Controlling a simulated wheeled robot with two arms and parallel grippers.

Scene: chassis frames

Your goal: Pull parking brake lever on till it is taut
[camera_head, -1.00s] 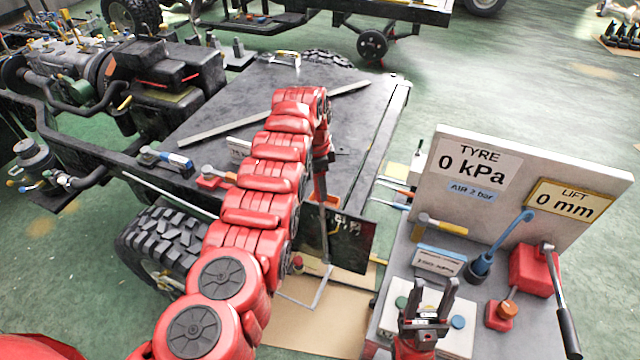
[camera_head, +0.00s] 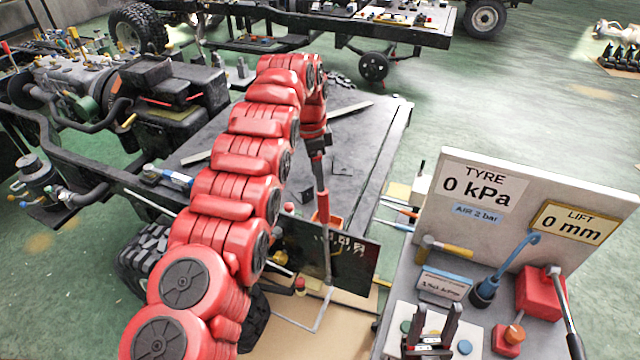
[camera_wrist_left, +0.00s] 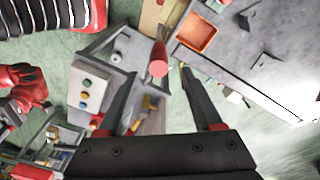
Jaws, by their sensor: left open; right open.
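The parking brake lever appears to be the thin upright rod with a red grip (camera_head: 323,206) in the head view, in front of a dark panel (camera_head: 352,262). In the left wrist view its red end (camera_wrist_left: 158,62) shows between and beyond my fingertips. My left gripper (camera_head: 318,145) points down above the grip in the head view; its two dark fingers (camera_wrist_left: 160,80) are open and empty in the wrist view. Contact with the lever cannot be seen.
A grey bench (camera_head: 400,290) at right carries a gauge board (camera_head: 475,215), a hammer (camera_head: 447,250), a blue tool (camera_head: 510,262) and a red box (camera_head: 540,293). The chassis deck (camera_head: 230,190) lies behind my left arm. A tyre (camera_head: 145,260) stands at left. Green floor is open at upper right.

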